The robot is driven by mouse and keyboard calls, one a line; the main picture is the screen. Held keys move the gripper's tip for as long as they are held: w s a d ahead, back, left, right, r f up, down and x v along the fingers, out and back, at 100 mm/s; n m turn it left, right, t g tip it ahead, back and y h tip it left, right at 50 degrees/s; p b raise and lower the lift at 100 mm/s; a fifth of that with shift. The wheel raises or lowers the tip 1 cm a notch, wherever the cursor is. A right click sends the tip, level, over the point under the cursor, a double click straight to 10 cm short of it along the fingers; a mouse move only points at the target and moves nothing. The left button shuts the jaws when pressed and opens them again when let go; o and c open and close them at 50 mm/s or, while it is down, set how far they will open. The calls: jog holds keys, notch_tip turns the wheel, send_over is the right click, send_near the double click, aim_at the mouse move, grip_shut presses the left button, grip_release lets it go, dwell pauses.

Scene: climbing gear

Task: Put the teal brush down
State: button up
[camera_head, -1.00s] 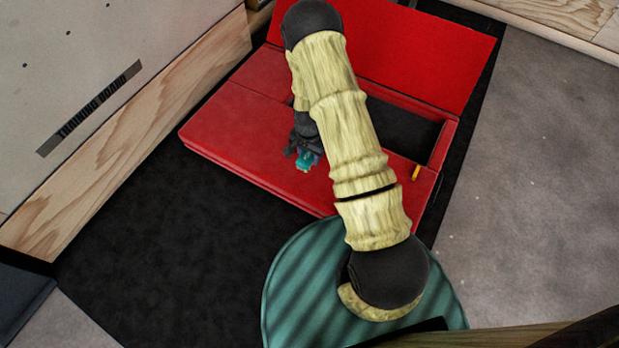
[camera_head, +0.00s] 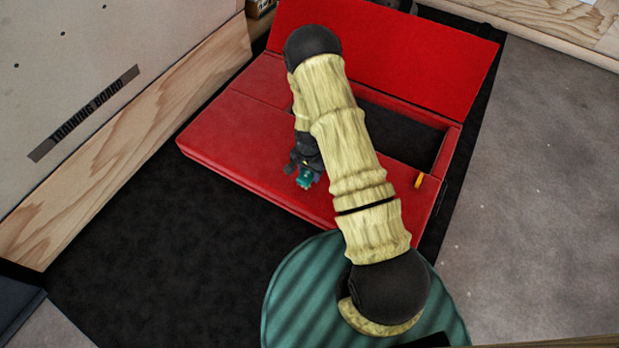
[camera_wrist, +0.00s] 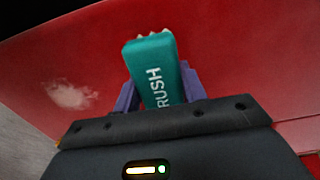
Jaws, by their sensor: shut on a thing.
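The teal brush (camera_wrist: 153,68) is held in my gripper (camera_wrist: 157,88), between its two purple fingers, in the wrist view. White bristles show at its far end, and part of the word "BRUSH" is readable on its side. In the head view, the small teal brush (camera_head: 305,178) shows at the tip of my gripper (camera_head: 305,172), over the front part of the red surface. I cannot tell whether the brush touches that surface.
A red case-like mat (camera_head: 235,125) lies on black flooring, with an open dark compartment (camera_head: 405,130) and a raised red lid (camera_head: 420,60). A yellow item (camera_head: 419,181) sits near its right edge. The training board (camera_head: 80,90) stands at left. The front-left red surface is clear.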

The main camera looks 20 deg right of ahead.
aim_at(310, 178)
notch_tip(310, 178, down, 4)
jog(key=shift+r+b, duration=0.2)
jog(key=shift+b, duration=1.05)
jog(key=shift+f, duration=0.15)
jog(key=shift+a, duration=0.15)
jog(key=shift+f, duration=0.1)
jog(key=o, duration=1.3)
jog(key=shift+c, duration=0.2)
notch_tip(310, 178, up, 12)
jog(key=p, duration=0.7)
jog(key=shift+r+p, duration=0.25)
jog(key=shift+p, duration=0.1)
